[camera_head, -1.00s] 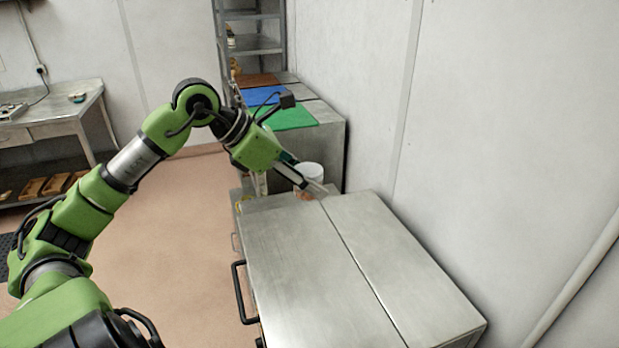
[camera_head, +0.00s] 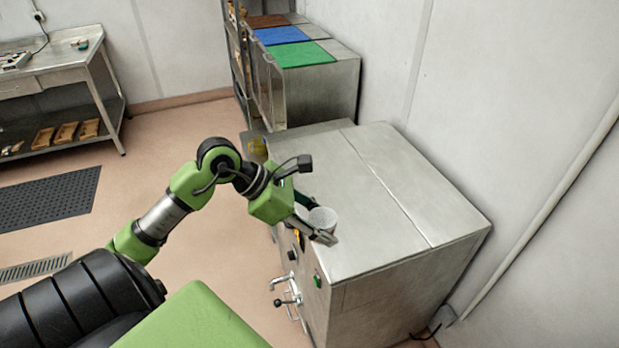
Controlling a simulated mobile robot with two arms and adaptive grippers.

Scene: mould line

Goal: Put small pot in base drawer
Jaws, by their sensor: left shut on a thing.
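The small pot (camera_head: 323,217) is a pale, round vessel at the front left edge of the steel cabinet top. My left gripper (camera_head: 318,228) is shut on it, with the fingers at its sides. The pot looks roughly upright, and I cannot tell whether it touches the top. No open drawer shows; the base drawer cannot be made out. My right gripper is not in view.
The steel cabinet (camera_head: 400,200) has a bare top, with a tap (camera_head: 284,290) and knobs on its front. Green (camera_head: 302,54) and blue (camera_head: 281,35) mats lie on units behind. A steel table (camera_head: 50,70) stands far left. The floor (camera_head: 200,125) between is clear.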

